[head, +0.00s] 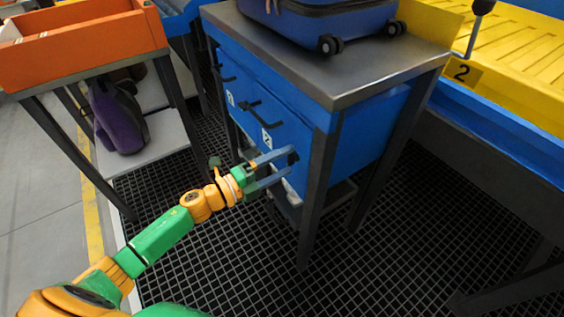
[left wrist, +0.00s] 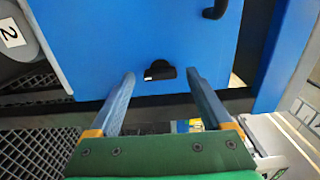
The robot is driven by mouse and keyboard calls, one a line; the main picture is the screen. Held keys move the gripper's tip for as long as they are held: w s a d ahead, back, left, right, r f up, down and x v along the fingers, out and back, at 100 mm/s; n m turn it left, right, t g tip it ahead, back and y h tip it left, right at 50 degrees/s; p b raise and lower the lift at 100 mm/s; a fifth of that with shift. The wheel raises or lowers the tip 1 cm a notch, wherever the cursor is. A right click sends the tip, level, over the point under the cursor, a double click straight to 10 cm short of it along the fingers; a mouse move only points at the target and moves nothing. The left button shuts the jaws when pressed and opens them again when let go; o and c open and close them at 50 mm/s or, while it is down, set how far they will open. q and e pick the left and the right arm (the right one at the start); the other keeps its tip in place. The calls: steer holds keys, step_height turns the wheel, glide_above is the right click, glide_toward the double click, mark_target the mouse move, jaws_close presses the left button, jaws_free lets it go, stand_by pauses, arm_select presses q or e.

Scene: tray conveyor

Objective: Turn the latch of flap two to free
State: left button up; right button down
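The blue cabinet front has a flap panel with a white label (head: 267,138) and a black bar handle (head: 262,112). In the left wrist view the blue flap (left wrist: 100,40) fills the top, with a small black latch (left wrist: 160,71) low on it near its bottom edge. My left gripper (head: 286,164) is open at the flap's lower right corner. In the left wrist view its two fingers (left wrist: 160,84) stand apart either side of the latch, with gaps; I cannot tell whether they touch the panel. In the head view the latch is partly covered by the fingers. My right gripper is not in view.
A blue suitcase (head: 320,25) stands on the cabinet's grey top (head: 355,72). A dark cabinet leg (head: 316,195) is just right of my gripper. An orange tray (head: 85,50) on a stand is at the left. A yellow and blue conveyor (head: 510,60) is at the right.

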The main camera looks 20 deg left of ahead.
arm_select(q)
steer(key=v, duration=0.7)
stand_by(0.4)
